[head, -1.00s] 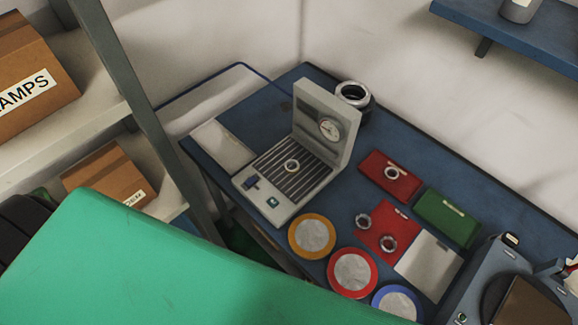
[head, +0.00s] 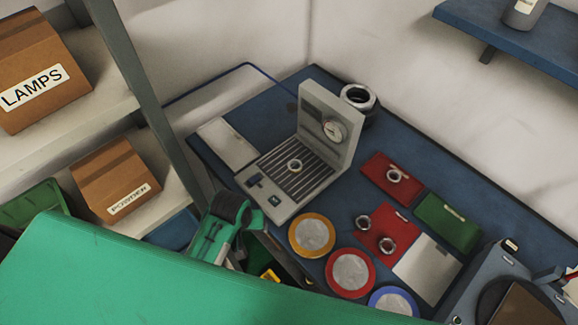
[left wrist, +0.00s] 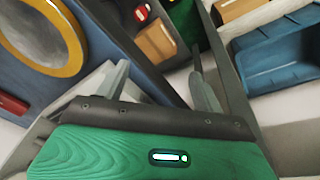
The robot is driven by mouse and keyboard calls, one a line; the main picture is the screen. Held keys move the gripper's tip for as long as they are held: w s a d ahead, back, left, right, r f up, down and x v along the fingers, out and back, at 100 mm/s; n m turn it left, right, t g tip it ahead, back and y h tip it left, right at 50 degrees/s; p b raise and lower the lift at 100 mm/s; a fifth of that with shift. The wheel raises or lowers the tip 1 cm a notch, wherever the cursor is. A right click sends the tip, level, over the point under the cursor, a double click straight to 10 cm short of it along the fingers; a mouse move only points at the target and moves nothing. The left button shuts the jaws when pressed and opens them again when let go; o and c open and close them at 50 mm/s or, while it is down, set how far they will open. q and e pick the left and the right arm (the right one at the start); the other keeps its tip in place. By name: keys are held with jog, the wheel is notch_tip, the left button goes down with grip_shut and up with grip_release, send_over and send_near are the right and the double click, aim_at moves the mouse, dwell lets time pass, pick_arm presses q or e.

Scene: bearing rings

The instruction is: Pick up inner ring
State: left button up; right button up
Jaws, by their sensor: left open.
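Several small metal rings show in the head view, and I cannot tell which is the inner ring. One ring (head: 295,166) lies on the ribbed plate of the grey gauge device (head: 336,150). Two more, a left ring (head: 363,222) and a right ring (head: 387,245), lie on the red mat (head: 378,213). My left gripper (left wrist: 160,62) is open and empty in the left wrist view, off the table's near left edge. My right gripper is not in view.
Orange (head: 312,236), red (head: 350,273) and blue (head: 394,303) rimmed dishes line the near edge of the blue table. A green box (head: 447,219) stands right of the red box (head: 391,180). A shelf post (head: 150,110) rises at left.

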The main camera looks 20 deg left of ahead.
pick_arm(q)
jog(key=w+d+r+n, duration=0.1)
jog(key=w+r+n, duration=0.1)
jog(key=w, duration=0.3)
jog(key=w+d+r+n+g, duration=0.1)
jog(key=w+r+n, duration=0.1)
jog(key=w, duration=0.3)
jog(key=w+d+r+n, duration=0.1)
jog(key=w+r+n, duration=0.2)
jog(key=w, duration=0.3)
jog(key=shift+d+g+h, duration=0.3)
jog(key=shift+d, duration=0.05)
jog(key=w+d+r+n+g, duration=0.1)
jog(key=w+d+r+n, duration=0.25)
jog(key=w+r, duration=0.45)
jog(key=p, duration=0.2)
send_over(295, 168)
jog(key=shift+n, duration=0.45)
notch_tip(295, 168, down, 8)
jog(key=shift+s, duration=0.1)
jog(key=f, duration=0.1)
jog(key=f+p, duration=0.1)
jog(key=f, duration=0.3)
jog(key=shift+w+a+p, duration=0.2)
jog(key=shift+a+p, duration=0.05)
jog(key=shift+p, duration=0.1)
jog(key=shift+f, duration=0.35)
jog(key=c, duration=1.2)
jog(key=shift+r, duration=0.1)
